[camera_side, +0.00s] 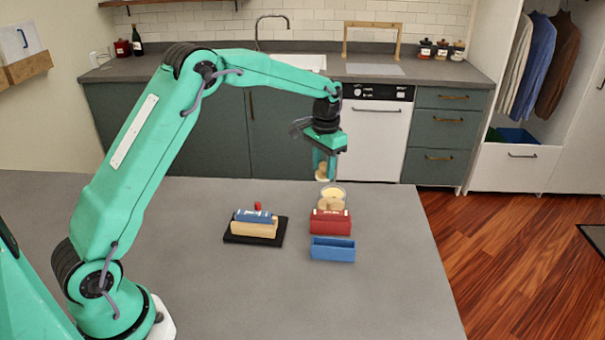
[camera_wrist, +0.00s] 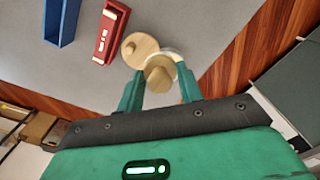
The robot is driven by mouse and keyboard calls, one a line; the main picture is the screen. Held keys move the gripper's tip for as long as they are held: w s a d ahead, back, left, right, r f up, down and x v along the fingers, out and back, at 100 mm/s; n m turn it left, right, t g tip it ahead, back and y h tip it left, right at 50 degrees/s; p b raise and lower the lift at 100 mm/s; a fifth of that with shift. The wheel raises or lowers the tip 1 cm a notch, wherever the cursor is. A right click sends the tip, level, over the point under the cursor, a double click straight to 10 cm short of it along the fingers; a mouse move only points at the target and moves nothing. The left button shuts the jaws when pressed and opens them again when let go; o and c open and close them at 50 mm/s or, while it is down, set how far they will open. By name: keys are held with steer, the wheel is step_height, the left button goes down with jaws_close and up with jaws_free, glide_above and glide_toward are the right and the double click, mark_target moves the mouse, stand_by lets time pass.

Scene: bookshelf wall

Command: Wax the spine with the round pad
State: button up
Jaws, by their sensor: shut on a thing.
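My gripper (camera_side: 325,166) hangs over the far right part of the grey table, fingers down. It is shut on the tan round pad (camera_side: 321,177); in the wrist view the pad (camera_wrist: 160,73) sits between the green fingers. A round pale dish (camera_side: 334,191) stands just below and beyond the pad; the pad partly covers it in the wrist view. I cannot tell whether they touch. A book (camera_side: 254,229) with a blue spine (camera_side: 254,216) facing up and tan sides lies on a black stand (camera_side: 232,239), left of my gripper.
A round wooden lid-like piece with a knob (camera_wrist: 139,49) lies beside the dish. Nearer stand a red box with pale marks (camera_side: 330,224) and a blue box (camera_side: 332,250). A small red object (camera_side: 257,206) is behind the book. The table's front is clear.

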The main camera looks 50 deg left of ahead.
glide_above(333, 194)
steer(key=shift+f, duration=0.55)
steer(key=shift+f, duration=0.15)
steer(key=shift+f, duration=2.8)
steer(key=shift+f, duration=0.55)
step_height(333, 194, up, 7)
stand_by(1.3)
steer(key=shift+r, duration=0.1)
stand_by(0.5)
